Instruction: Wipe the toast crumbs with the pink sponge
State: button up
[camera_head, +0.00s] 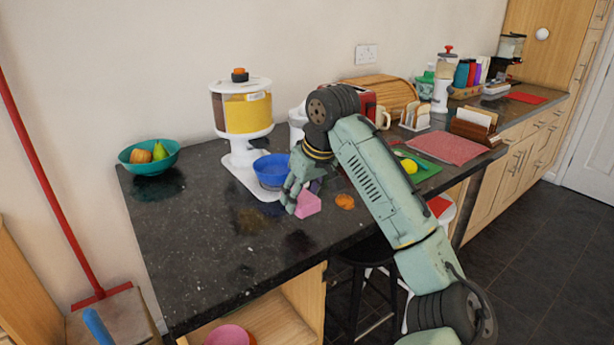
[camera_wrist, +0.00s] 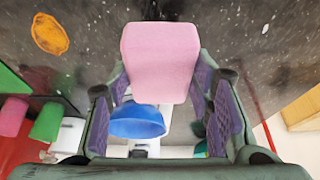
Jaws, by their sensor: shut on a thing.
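The pink sponge (camera_head: 308,204) is in my gripper (camera_head: 297,192), low over the dark granite counter near its front edge. In the wrist view the sponge (camera_wrist: 160,62) fills the space between the two fingers of my gripper (camera_wrist: 160,88), which are shut on it. I cannot tell whether the sponge touches the counter. An orange-brown patch (camera_head: 345,201), which looks like the toast crumbs, lies on the counter just right of the sponge. The patch (camera_wrist: 49,34) also shows at the upper left of the wrist view, apart from the sponge.
A blue bowl (camera_head: 272,170) stands under a cereal dispenser (camera_head: 243,114) just behind my gripper. A green cutting board (camera_head: 418,170) with a yellow item lies to the right. A teal fruit bowl (camera_head: 149,158) stands far left. The counter's left part (camera_head: 190,235) is clear.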

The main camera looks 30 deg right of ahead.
jog(key=shift+r, duration=1.4)
